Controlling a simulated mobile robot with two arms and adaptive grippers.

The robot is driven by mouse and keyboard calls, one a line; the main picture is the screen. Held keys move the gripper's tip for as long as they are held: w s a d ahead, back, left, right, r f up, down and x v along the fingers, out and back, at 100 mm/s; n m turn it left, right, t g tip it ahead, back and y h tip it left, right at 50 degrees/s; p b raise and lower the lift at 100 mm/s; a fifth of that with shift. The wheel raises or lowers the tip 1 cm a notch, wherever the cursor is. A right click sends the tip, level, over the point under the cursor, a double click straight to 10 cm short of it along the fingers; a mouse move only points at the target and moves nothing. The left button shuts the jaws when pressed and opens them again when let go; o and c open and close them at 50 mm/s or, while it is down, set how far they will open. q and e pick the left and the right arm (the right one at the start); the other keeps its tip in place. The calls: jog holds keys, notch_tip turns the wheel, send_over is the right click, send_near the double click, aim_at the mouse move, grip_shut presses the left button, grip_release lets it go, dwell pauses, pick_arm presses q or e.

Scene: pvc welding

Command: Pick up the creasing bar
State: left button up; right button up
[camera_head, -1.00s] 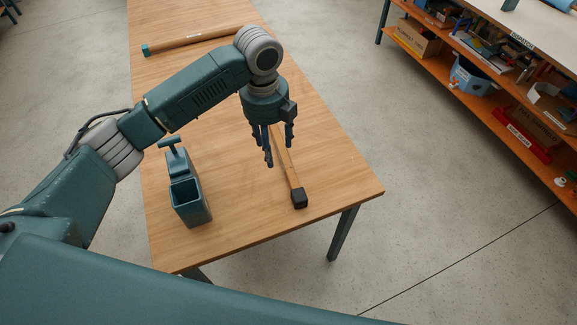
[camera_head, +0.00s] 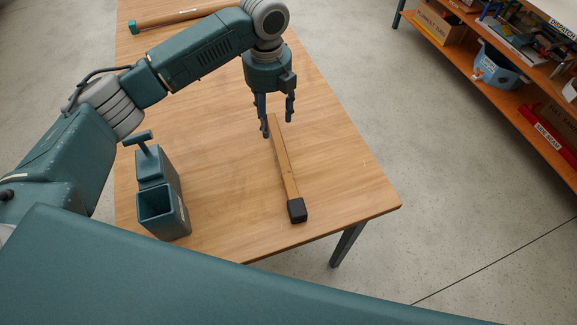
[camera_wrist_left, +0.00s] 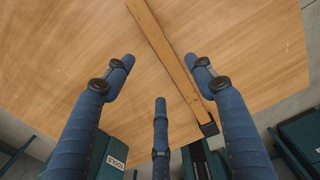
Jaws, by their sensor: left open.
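The creasing bar (camera_head: 285,165) is a long wooden bar with a black block at its near end. It lies on the wooden table (camera_head: 220,180), pointing toward the front edge. It also shows in the left wrist view (camera_wrist_left: 168,52), running diagonally between the spread fingers to its black end. My left gripper (camera_head: 277,128) points down, open and empty, over the bar's far end. In the left wrist view the left gripper (camera_wrist_left: 160,80) has its fingers apart, with the bar not between closed tips. My right gripper is not in view.
A teal holder (camera_head: 163,200) with an open square pocket and a T-shaped handle stands at the table's front left. A wooden roll (camera_head: 180,16) with a teal end lies at the back. An orange shelf (camera_head: 520,85) stands at the right, across open floor.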

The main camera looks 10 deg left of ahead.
aim_at(275, 140)
pick_arm(q)
jog(key=f, duration=0.1)
jog(key=s+f, duration=0.1)
jog(key=shift+f, duration=0.6)
jog(key=f, duration=0.1)
jog(key=f+p, duration=0.1)
jog(key=f, duration=0.1)
jog(key=shift+w+d+f, duration=0.3)
jog(key=shift+d+f, duration=0.05)
jog(key=shift+f, duration=0.6)
jog(key=shift+c, duration=1.2)
grip_shut()
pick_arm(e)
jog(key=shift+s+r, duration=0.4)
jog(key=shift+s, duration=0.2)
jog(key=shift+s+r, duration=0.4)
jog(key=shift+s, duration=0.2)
pick_arm(q)
jog(key=shift+r, duration=0.1)
